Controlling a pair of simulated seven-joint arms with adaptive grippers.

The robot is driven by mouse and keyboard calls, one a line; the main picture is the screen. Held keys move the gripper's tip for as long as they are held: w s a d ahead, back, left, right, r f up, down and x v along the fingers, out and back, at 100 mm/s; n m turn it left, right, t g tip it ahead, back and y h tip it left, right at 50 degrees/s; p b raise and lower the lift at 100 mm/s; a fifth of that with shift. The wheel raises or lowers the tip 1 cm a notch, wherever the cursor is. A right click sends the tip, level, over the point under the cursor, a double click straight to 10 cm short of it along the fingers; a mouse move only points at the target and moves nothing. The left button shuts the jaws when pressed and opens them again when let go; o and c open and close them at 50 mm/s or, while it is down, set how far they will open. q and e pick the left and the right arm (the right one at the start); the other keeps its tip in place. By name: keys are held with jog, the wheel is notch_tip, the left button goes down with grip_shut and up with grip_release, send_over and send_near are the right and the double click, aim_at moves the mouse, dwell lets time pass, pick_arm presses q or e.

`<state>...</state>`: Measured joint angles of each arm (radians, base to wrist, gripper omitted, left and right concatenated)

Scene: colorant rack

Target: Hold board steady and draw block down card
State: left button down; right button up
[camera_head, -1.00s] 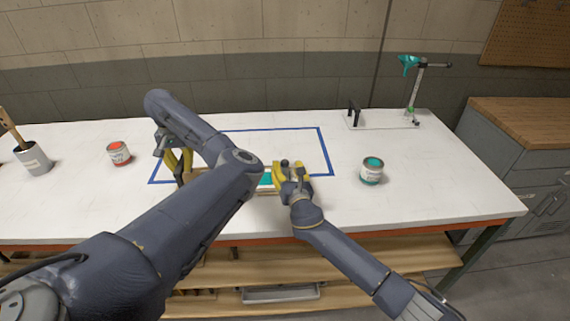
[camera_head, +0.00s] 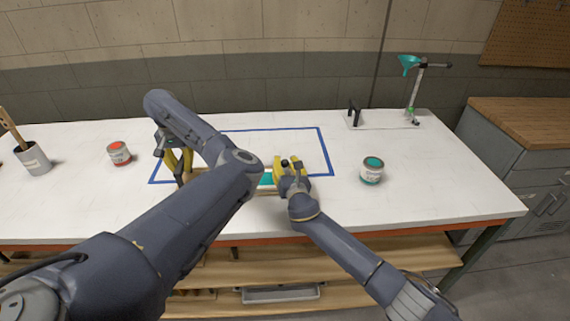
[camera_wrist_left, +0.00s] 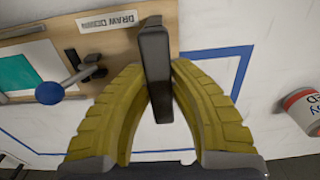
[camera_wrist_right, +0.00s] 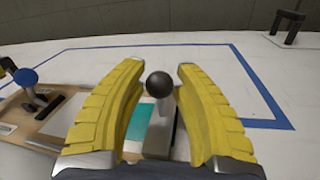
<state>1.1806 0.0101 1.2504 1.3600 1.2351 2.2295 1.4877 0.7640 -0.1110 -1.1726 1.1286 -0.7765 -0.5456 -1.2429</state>
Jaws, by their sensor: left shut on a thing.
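The wooden board (camera_wrist_left: 112,38) carries a "DRAW DOWN" label, a blue-knobbed lever (camera_wrist_left: 49,93) and a white card with a teal patch (camera_wrist_left: 18,82). The teal patch also shows in the head view (camera_head: 265,179), between my grippers. My left gripper (camera_head: 181,177) is shut on a black upright handle (camera_wrist_left: 155,60) at one end of the board. My right gripper (camera_wrist_right: 160,75) is open, its yellow fingers on either side of a black ball knob (camera_wrist_right: 159,85) above the teal patch.
Blue tape (camera_head: 322,150) outlines a rectangle on the white table. A teal-topped can (camera_head: 371,172) stands at right, a red can (camera_head: 119,154) at left. A grey pot with a brush (camera_head: 33,160) is far left. A funnel stand (camera_head: 414,90) is at the back right.

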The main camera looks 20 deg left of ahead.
grip_shut()
jog(key=shift+w+d, duration=0.15)
jog(key=shift+d, duration=0.05)
jog(key=o, duration=0.5)
grip_release()
jog(key=shift+v, duration=6.05)
pick_arm(q)
jog(key=c, duration=1.2)
grip_release()
jog(key=shift+c, duration=0.2)
